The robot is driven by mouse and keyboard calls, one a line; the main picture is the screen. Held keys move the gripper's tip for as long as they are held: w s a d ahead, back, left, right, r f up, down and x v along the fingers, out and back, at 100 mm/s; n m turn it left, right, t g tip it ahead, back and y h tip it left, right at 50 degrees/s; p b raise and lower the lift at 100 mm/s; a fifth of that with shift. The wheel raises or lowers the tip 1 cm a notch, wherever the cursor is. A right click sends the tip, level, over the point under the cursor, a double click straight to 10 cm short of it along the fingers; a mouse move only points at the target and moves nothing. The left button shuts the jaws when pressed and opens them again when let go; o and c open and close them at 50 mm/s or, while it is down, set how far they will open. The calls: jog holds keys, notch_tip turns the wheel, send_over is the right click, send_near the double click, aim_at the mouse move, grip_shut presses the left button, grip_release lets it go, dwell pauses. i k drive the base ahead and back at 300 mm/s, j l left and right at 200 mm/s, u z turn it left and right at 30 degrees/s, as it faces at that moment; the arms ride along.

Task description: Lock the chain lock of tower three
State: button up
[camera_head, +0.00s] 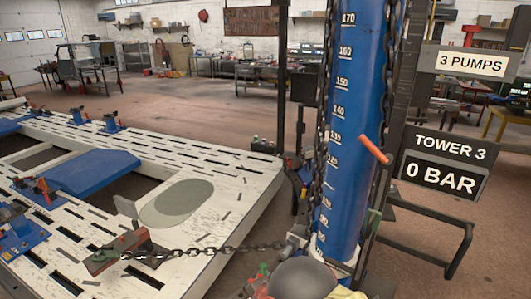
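The blue tower (351,120) stands upright right of centre, with a white number scale up to 170. The sign beside it reads TOWER 3 (450,148) and 0 BAR (441,179). A dark chain (325,110) hangs along its left side. A level chain (205,251) runs from the tower's foot to a red and green clamp (125,250) on the bench. An orange-red handle (374,149) sticks out at a slant across the tower's right edge. I cannot tell which part is the chain lock. A rounded dark grey shape (302,279) hides part of the foot. My gripper is not in view.
The white slotted frame bench (240,185) fills the left, with blue mounts (92,172) on it. A dark stand (430,225) is right of the tower. A sign reads 3 PUMPS (471,64). Open brown floor (180,100) lies behind the bench.

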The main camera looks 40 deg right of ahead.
aim_at(387, 159)
jog(key=z, duration=1.7)
